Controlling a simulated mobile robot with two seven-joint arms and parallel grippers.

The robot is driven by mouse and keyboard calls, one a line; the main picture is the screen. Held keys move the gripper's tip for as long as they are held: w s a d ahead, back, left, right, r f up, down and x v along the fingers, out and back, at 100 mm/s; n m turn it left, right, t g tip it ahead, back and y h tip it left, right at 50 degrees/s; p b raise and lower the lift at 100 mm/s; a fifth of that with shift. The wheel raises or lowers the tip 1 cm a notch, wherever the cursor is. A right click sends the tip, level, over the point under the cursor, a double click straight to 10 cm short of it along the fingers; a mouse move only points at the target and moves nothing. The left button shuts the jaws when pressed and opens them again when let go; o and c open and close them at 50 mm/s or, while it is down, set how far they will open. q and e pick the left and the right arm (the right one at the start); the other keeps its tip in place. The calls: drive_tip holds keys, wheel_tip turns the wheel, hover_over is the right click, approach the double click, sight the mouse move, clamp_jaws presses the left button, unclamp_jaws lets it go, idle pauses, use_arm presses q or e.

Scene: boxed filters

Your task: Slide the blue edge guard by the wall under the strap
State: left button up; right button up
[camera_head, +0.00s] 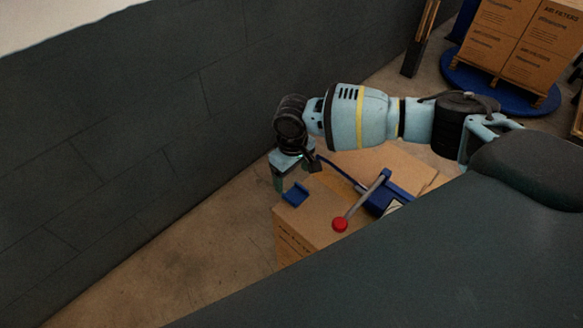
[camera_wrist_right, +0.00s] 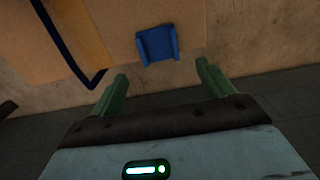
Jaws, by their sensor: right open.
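The blue edge guard (camera_head: 295,194) lies on top of the cardboard box (camera_head: 325,215), near its wall-side edge. In the right wrist view the guard (camera_wrist_right: 158,45) shows as a small blue piece just beyond the fingertips, between their lines. My right gripper (camera_head: 296,175) is over that end of the box, open and empty, with its green fingers (camera_wrist_right: 162,72) spread wider than the guard. The dark blue strap (camera_head: 337,171) runs over the box top, beside the guard and apart from it. In the wrist view the strap (camera_wrist_right: 64,45) bends near the box edge. My left gripper is not in view.
A blue strap tensioner (camera_head: 397,190) with a grey lever and red knob (camera_head: 340,225) sits on the box. A dark wall (camera_head: 130,150) stands left, with bare floor (camera_head: 200,255) between. Stacked filter boxes (camera_head: 520,40) stand on a blue turntable (camera_head: 490,90) at back right.

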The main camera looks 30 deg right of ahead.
sight(293, 193)
wheel_tip(293, 193, down, 5)
drive_tip(key=shift+b, duration=0.3)
drive_tip(key=shift+f, duration=0.6)
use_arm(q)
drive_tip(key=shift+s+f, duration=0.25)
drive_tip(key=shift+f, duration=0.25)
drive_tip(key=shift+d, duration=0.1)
use_arm(e)
drive_tip(key=shift+c, duration=0.3)
drive_tip(key=c, duration=1)
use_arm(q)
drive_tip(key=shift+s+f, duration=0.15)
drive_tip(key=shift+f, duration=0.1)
use_arm(e)
drive_tip(key=shift+w+d, duration=0.35)
drive_tip(key=shift+d, duration=0.6)
drive_tip(key=shift+w+d, duration=0.3)
drive_tip(key=shift+d, duration=0.7)
drive_tip(key=shift+w+d, duration=0.35)
drive_tip(key=shift+d, duration=0.6)
